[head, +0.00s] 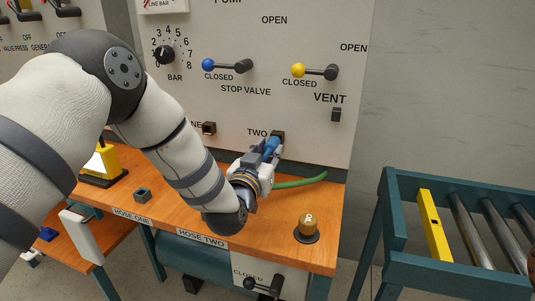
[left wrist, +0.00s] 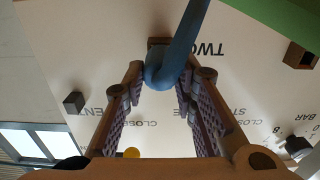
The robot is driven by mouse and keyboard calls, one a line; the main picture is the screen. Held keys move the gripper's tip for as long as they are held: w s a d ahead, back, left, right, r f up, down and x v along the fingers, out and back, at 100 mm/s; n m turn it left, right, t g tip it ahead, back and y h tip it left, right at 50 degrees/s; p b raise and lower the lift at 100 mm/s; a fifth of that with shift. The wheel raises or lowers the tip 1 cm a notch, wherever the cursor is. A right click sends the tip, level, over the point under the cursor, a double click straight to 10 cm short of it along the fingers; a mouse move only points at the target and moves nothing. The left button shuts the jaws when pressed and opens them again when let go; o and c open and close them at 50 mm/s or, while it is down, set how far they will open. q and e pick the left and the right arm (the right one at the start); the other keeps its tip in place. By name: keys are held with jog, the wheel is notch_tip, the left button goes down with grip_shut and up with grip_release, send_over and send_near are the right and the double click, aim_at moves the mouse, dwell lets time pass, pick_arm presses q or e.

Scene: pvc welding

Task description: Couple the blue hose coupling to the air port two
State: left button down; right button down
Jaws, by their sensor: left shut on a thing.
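The blue hose coupling (head: 271,147) is at the panel, at the small dark port labelled TWO (head: 279,135). My left gripper (head: 264,156) is shut on it from the front. In the left wrist view the blue coupling (left wrist: 180,50) lies between the two fingers (left wrist: 163,95), its rounded end near the middle. The air port two (left wrist: 158,43) shows partly behind it. Whether the coupling is seated in the port or just in front of it, I cannot tell. My right gripper is not in view.
A green hose (head: 302,182) curves over the wooden bench (head: 270,235) right of my gripper. Port one (head: 209,128) is to the left. Blue and yellow valve levers (head: 228,66) (head: 315,71) stick out above. A roller conveyor (head: 455,225) stands right.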

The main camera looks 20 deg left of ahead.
pick_arm(q)
jog(key=shift+w, duration=0.45)
jog(key=c, duration=1.2)
grip_release()
jog(key=s, duration=1.2)
jog(key=shift+a, duration=0.2)
